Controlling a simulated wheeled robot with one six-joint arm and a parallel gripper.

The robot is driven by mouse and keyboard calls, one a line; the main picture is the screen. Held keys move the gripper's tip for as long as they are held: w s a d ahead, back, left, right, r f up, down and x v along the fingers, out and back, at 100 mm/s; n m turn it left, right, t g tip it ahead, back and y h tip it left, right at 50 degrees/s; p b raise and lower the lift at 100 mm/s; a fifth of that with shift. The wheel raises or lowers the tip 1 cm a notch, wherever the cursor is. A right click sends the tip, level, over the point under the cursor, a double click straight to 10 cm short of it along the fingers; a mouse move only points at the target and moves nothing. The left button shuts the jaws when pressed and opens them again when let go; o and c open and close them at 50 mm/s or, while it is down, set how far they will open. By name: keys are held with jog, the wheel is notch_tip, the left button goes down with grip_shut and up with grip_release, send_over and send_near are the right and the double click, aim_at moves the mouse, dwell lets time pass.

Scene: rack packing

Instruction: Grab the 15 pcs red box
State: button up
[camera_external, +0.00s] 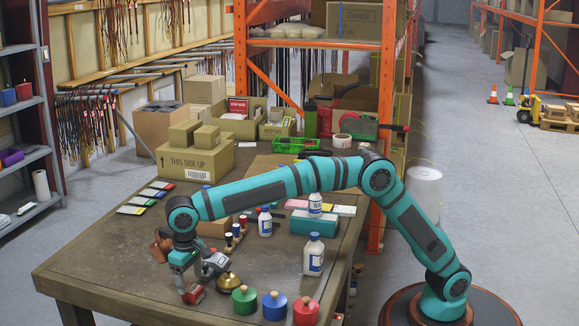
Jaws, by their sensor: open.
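A small red box (194,295) sits on the workbench near its front edge; its label is too small to read. My gripper (188,284) points down right over this box, with its jaws open. The fingertips are close to the box, and I cannot tell whether they touch it. A larger red box (238,105) stands in a carton at the back of the bench.
A brass bell (229,282) and green (245,299), blue (274,305) and red (305,310) round containers stand right of my gripper. White bottles (313,256) stand farther right. Cartons (195,158) fill the back. The bench's left front (105,265) is clear.

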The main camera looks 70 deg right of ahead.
aim_at(192, 288)
jog(key=f, duration=0.4)
jog(key=shift+s+a, duration=0.1)
jog(key=shift+s, duration=0.1)
jog(key=shift+r, duration=0.1)
jog(key=c, duration=1.1)
